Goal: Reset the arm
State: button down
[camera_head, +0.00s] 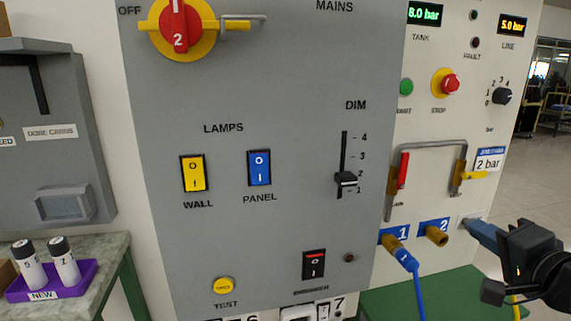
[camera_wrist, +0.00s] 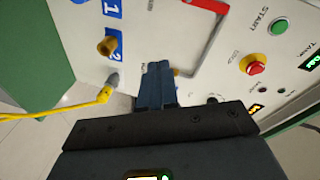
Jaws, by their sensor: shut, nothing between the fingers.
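My gripper (camera_head: 474,229) is at the lower right of the head view, in front of the pneumatic panel and right of port 2 (camera_head: 434,237). In the wrist view my gripper (camera_wrist: 158,68) has its two blue-grey fingers together with nothing between them. Port 2 also shows in the wrist view (camera_wrist: 106,46), left of the fingers. The fingertips overlap the panel in both views, and I cannot tell whether they touch it.
A grey panel (camera_head: 300,100) carries lamp switches, a dimmer and a red rotary switch. A blue hose (camera_head: 416,285) hangs from port 1. A red stop button (camera_head: 450,85) and bent pipe (camera_head: 430,144) are nearby. A purple tray (camera_head: 80,277) sits at left. Open floor (camera_head: 545,165) lies right.

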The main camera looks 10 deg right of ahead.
jog(key=s+a+f+n+g, duration=0.1)
jog(key=s+a+f+n, duration=0.2)
jog(key=s+a+f, duration=0.35)
jog(key=s+a+f+n, duration=0.3)
jog(key=s+a+f, duration=0.1)
jog(key=s+f, duration=0.45)
jog(key=s+a+r+n+y, duration=0.1)
jog(key=s+a+n, duration=0.3)
jog(key=s, duration=0.6)
jog(key=s+a+r+n+y, duration=0.1)
jog(key=s+a+n, duration=0.4)
jog(key=s, duration=0.6)
jog(key=shift+s, duration=0.15)
jog(key=shift+f, duration=0.1)
